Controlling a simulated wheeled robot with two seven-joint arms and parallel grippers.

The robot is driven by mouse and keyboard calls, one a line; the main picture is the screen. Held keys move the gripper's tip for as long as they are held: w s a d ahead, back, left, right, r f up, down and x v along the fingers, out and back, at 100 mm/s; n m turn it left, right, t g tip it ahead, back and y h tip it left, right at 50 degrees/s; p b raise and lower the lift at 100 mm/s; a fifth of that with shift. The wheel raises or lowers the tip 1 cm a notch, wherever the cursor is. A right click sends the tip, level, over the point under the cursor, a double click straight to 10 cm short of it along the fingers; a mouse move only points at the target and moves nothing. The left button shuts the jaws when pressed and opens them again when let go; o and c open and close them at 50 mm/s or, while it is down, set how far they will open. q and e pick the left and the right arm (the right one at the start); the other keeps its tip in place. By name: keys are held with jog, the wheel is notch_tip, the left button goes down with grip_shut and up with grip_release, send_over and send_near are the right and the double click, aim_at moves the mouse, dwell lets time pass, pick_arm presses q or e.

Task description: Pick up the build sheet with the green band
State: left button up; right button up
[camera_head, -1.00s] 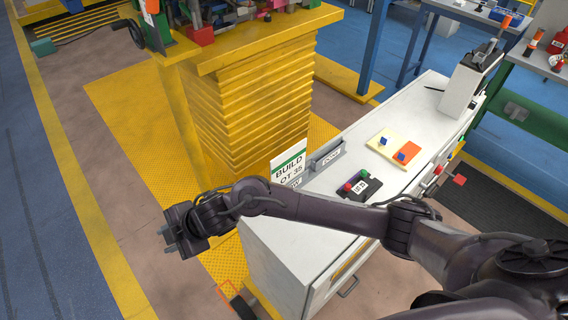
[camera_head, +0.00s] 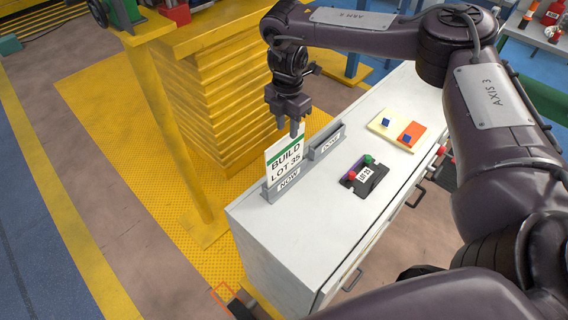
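The build sheet (camera_head: 284,160) is a white card with a green band and the text "BUILD LOT 35". It stands upright in a grey holder marked NOW (camera_head: 288,184) on the near left end of the white cabinet top. My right gripper (camera_head: 288,129) points down at the sheet's top edge, near its upper right corner. Its two fingers look apart, with nothing seen held between them. I cannot tell whether a finger touches the sheet. My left gripper is out of view.
A second grey holder (camera_head: 327,141) stands just behind the first. A dark block tagged LOT 35 (camera_head: 364,176) with red and green knobs and a yellow and orange board (camera_head: 397,130) lie on the white cabinet (camera_head: 290,232). A yellow stand (camera_head: 212,100) rises behind.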

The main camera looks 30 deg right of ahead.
aim_at(286, 147)
jog(key=f+p, duration=0.1)
jog(key=f, duration=0.1)
jog(key=f+p, duration=0.1)
jog(key=f, duration=0.1)
jog(key=f+p, duration=0.1)
jog(key=f, duration=0.1)
jog(key=shift+s+a+f, duration=0.2)
jog(key=shift+s+a, duration=0.2)
jog(key=shift+f, duration=0.45)
grip_shut()
